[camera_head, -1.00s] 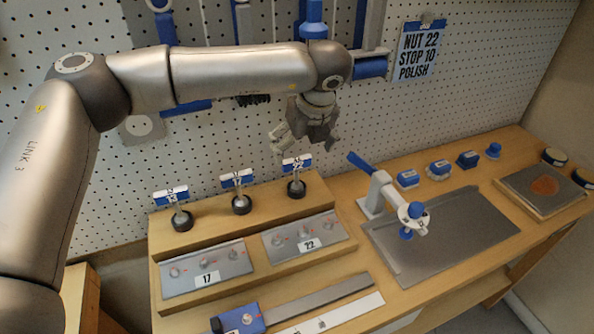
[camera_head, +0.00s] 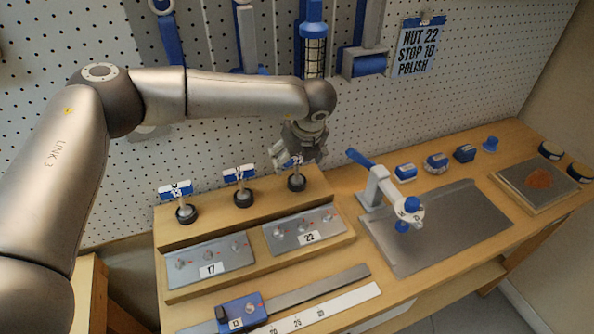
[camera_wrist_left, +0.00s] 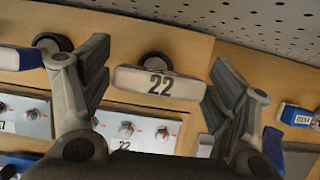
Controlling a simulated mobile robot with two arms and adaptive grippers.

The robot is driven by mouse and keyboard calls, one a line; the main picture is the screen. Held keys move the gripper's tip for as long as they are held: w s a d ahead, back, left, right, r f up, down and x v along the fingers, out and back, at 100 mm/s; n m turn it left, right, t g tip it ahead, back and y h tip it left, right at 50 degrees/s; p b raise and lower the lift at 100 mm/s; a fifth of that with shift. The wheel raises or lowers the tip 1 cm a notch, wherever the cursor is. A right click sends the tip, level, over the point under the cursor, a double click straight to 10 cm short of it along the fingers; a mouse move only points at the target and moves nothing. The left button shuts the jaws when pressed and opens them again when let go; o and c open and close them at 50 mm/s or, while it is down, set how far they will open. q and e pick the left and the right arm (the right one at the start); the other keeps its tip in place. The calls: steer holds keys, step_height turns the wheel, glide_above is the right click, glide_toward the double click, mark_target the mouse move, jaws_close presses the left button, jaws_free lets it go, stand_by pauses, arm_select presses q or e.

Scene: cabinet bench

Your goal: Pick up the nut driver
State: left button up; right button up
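Three nut drivers with blue-and-white labelled T-handles stand upright in black round bases on the wooden riser: one at the left (camera_head: 176,190), one in the middle (camera_head: 239,174), and the 22 nut driver (camera_head: 297,181) at the right. My left gripper (camera_head: 305,163) is right over the 22 driver and partly covers its handle. In the left wrist view the handle marked 22 (camera_wrist_left: 157,84) lies between the two open fingers, with a gap on each side. My right gripper is not in view.
Metal plates marked 17 (camera_head: 210,263) and 22 (camera_head: 304,232) lie in front of the drivers. A clamp-like fixture (camera_head: 385,193) stands to the right on a grey tray (camera_head: 465,240). A card on the pegboard (camera_head: 418,50) reads NUT 22, STOP 10, POLISH.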

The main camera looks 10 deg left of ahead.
arm_select(q)
steer(key=c, duration=0.8)
steer(key=shift+r, duration=0.1)
steer(key=shift+w+r+b, duration=0.1)
steer(key=shift+r+b, duration=0.35)
step_height(320, 180, up, 2)
steer(key=shift+r+b, duration=0.1)
steer(key=shift+b, duration=0.55)
steer(key=shift+s+d+r+b, duration=0.1)
steer(key=shift+s+d+b, duration=0.8)
steer(key=shift+s+d, duration=1.2)
steer(key=shift+s+d+b, duration=0.9)
steer(key=shift+s+d, duration=0.35)
steer(key=shift+s, duration=1.7)
steer(key=shift+s+d+r+b, duration=0.1)
steer(key=shift+s+d+b, duration=0.8)
steer(key=shift+s+d, duration=1.2)
steer(key=shift+s+a+f, duration=0.1)
steer(key=shift+s+a, duration=0.3)
steer(key=shift+a, duration=0.05)
